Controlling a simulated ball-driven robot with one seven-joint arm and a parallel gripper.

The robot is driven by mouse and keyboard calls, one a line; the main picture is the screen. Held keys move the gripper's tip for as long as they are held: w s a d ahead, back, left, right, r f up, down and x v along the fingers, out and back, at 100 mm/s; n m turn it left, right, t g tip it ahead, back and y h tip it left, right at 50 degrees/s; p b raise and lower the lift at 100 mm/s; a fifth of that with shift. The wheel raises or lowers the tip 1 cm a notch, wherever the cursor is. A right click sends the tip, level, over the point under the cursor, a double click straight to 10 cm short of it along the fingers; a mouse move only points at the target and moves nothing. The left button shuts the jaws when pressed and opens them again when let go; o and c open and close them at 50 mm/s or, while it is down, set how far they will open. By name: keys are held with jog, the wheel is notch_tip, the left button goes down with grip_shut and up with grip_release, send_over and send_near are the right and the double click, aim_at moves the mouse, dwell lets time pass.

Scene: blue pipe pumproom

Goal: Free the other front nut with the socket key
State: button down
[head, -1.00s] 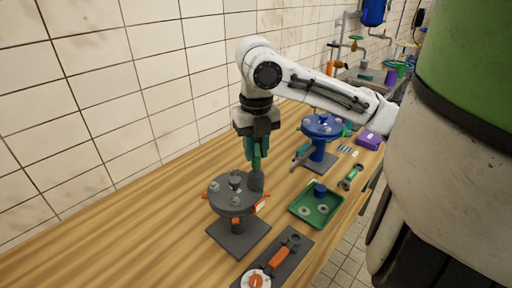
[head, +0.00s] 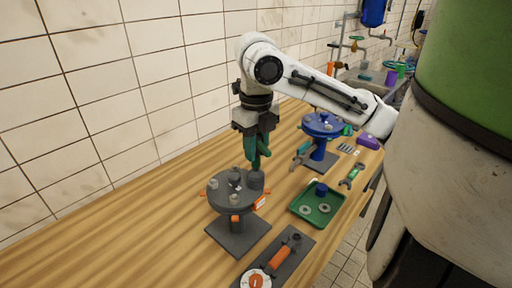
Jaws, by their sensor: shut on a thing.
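My gripper (head: 256,145) is shut on the socket key (head: 256,178), which has a green handle and a dark grey socket end. The key stands about upright at the right side of the grey round flange (head: 228,203). Its lower end is at the flange's top; I cannot tell whether it sits over a nut. One light nut (head: 213,184) shows on the flange's left and another nut (head: 234,199) at its front. A dark stub (head: 234,178) stands near the flange's middle. The flange rests on a grey pedestal with a square base (head: 238,238).
A green tray (head: 330,215) with several small parts stands to the right. A dark plate with an orange-handled tool (head: 280,257) lies in front. A blue flanged stand (head: 321,160), a green wrench (head: 352,175) and a purple box (head: 368,142) are farther back. The bench's left side is clear.

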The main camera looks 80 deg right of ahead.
jog(key=shift+r+p, duration=0.3)
jog(key=shift+r, duration=0.15)
jog(key=shift+r+p, duration=1.45)
jog(key=shift+r, duration=0.2)
